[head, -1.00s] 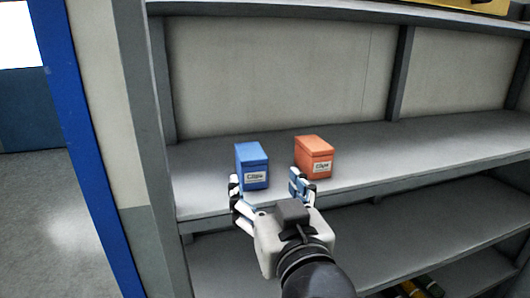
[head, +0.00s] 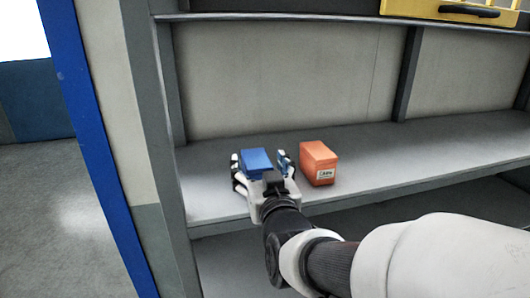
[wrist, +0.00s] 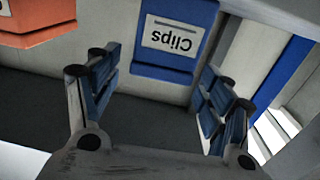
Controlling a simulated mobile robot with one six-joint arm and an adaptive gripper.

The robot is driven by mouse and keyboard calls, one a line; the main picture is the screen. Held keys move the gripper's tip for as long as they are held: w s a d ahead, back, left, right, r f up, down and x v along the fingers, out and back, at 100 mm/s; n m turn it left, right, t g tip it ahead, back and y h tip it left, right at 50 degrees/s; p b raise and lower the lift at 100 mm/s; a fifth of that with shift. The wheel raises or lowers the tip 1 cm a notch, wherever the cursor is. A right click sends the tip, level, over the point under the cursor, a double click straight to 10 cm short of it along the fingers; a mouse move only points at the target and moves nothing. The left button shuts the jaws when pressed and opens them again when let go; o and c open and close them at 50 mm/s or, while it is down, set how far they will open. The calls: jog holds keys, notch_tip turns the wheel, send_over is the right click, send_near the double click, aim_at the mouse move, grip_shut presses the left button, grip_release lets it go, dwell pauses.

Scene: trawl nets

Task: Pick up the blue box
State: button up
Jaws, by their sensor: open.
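The blue box (head: 255,159) stands on the grey shelf near its left end. In the wrist view the blue box (wrist: 178,42) shows a white label reading "Clips", upside down in that picture. My gripper (head: 259,161) is open, with one finger to each side of the blue box in the head view. My gripper hides the lower front of the box in the head view.
An orange box (head: 319,163) stands close to the right of my right finger; it also shows in the wrist view (wrist: 35,20). The shelf (head: 430,158) is clear farther right. A grey upright (head: 170,110) bounds the shelf at left. A yellow crate (head: 455,12) sits above.

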aim_at(256, 158)
jog(key=x, duration=0.3)
jog(key=p+x, duration=0.1)
jog(key=x, duration=0.1)
jog(key=shift+f, duration=0.3)
jog(key=shift+s, duration=0.1)
jog(key=shift+c, duration=0.5)
jog(key=c, duration=1.2)
